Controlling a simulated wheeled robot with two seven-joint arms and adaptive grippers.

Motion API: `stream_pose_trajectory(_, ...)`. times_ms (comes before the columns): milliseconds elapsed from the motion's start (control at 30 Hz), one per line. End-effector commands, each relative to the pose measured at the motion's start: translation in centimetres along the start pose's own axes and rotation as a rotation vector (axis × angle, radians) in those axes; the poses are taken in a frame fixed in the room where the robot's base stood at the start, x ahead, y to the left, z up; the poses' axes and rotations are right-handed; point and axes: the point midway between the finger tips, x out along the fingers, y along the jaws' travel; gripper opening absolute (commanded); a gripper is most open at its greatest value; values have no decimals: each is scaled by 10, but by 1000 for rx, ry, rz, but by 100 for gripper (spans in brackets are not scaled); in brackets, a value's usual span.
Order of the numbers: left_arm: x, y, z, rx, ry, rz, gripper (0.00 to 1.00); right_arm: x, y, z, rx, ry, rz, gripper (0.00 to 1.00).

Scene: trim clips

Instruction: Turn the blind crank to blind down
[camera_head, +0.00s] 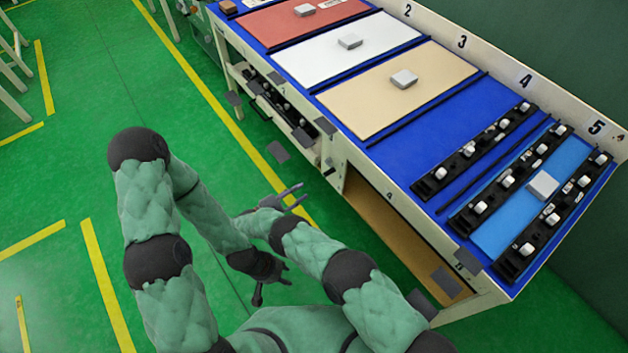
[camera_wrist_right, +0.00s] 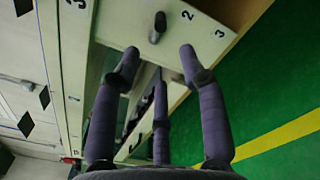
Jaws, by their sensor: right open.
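A small dark knob-like part, which looks like the blind crank (camera_head: 329,169), sticks out from the pale front of the workbench. In the right wrist view it is the dark peg (camera_wrist_right: 157,27) on the pale panel, beyond my fingertips. My right gripper (camera_head: 293,197) is beside the bench front, left of and below the crank. In the wrist view my right gripper (camera_wrist_right: 159,62) has its fingers spread with nothing between them, apart from the crank. My left gripper (camera_head: 272,285) hangs lower over the floor, fingers spread and empty. No blind can be made out clearly.
The long workbench (camera_head: 400,150) carries red, white and tan panels, plus a blue panel (camera_head: 505,228) between black clip strips. Dark diamond plates stick out along its front. An open shelf (camera_head: 375,215) lies below.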

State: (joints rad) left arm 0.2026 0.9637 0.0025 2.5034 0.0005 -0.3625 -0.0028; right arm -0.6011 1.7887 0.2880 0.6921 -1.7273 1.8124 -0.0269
Motion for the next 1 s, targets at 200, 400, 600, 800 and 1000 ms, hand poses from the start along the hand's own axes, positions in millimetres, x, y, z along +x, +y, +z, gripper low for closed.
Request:
stream_pose_trajectory(200, -4, 2, 0, 0, 0, 0, 40, 6, 0, 0, -450, 0, -1, 43)
stream_pose_trajectory(400, -8, 3, 0, 0, 0, 0, 40, 10, 1, 0, -873, 0, 0, 43)
stream_pose_trajectory(600, -10, 4, 0, 0, 0, 0, 40, 14, 0, -1, -1191, 0, 1, 43)
stream_pose_trajectory(800, -10, 4, 0, 0, 0, 0, 40, 17, 0, -1, -1318, 0, 1, 43)
stream_pose_trajectory(1000, -9, 3, 0, 0, 0, 0, 40, 36, 0, -1, -1324, 2, -2, 43)
